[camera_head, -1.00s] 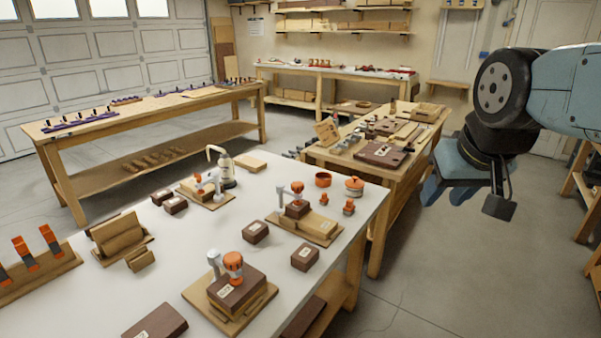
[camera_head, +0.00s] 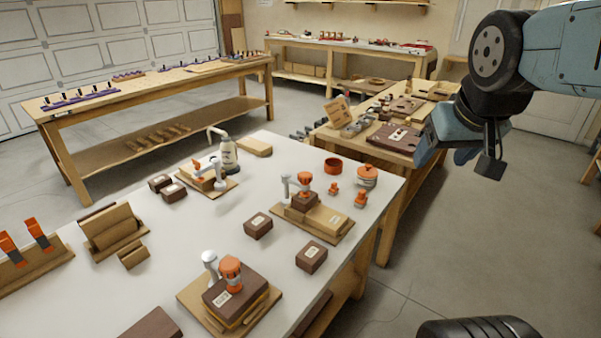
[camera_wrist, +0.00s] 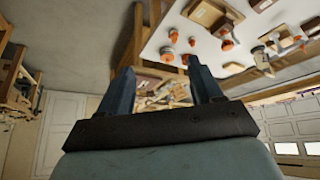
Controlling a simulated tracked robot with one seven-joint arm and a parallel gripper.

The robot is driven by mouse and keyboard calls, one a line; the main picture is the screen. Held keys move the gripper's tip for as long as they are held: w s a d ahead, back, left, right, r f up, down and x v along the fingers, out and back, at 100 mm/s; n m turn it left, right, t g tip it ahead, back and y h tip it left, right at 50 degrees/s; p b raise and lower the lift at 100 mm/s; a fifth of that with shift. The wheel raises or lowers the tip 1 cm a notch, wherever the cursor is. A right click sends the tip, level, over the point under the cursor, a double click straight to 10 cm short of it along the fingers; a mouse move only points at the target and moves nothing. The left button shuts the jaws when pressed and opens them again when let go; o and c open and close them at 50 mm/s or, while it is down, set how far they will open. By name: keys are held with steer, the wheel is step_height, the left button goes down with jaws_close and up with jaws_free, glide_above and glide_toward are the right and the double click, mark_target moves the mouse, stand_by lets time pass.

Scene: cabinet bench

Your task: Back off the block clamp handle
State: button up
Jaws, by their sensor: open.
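Three clamps with orange handles stand on the white bench top (camera_head: 150,262), each over a wooden base. The near clamp (camera_head: 231,272) has its orange handle above a dark brown block (camera_head: 235,295). The middle clamp (camera_head: 304,183) presses over a small dark block stacked on light wood. The far clamp (camera_head: 198,168) is smaller in view, beside a white bottle. I cannot tell which one is the block clamp. My gripper (camera_head: 465,150) hangs in the air right of the bench, away from every clamp. In the wrist view my gripper (camera_wrist: 165,85) shows two blue fingers apart, with nothing between them.
Loose dark blocks (camera_head: 258,226) lie between the clamps. An orange ring (camera_head: 333,166) and a lidded orange pot (camera_head: 367,176) sit near the right edge. A wooden side table (camera_head: 385,150) stands behind. Open floor (camera_head: 430,250) lies to the right.

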steer(key=shift+o, duration=0.4)
steer(key=w+d+r+n+t+h, duration=0.1)
steer(key=w+d+t, duration=0.1)
steer(key=w, duration=0.8)
steer(key=shift+w+d+r+h, duration=0.15)
steer(key=shift+d+r+h, duration=0.1)
steer(key=shift+h, duration=0.05)
steer(key=w+n+t, duration=0.2)
steer(key=w, duration=0.8)
steer(key=w+a+f+n+t+y, duration=0.1)
steer(key=w+a+f+n+y, duration=0.3)
steer(key=w, duration=0.5)
steer(key=w+a+f+n+y, duration=0.3)
steer(key=w+f+n+y, duration=0.15)
steer(key=w, duration=0.45)
steer(key=n+g+y, duration=0.7)
steer(key=g+y, duration=0.5)
glide_toward(299, 174)
steer(key=shift+h, duration=0.25)
steer(key=a, duration=1)
steer(key=shift+s+f, duration=0.15)
steer(key=shift+f, duration=0.05)
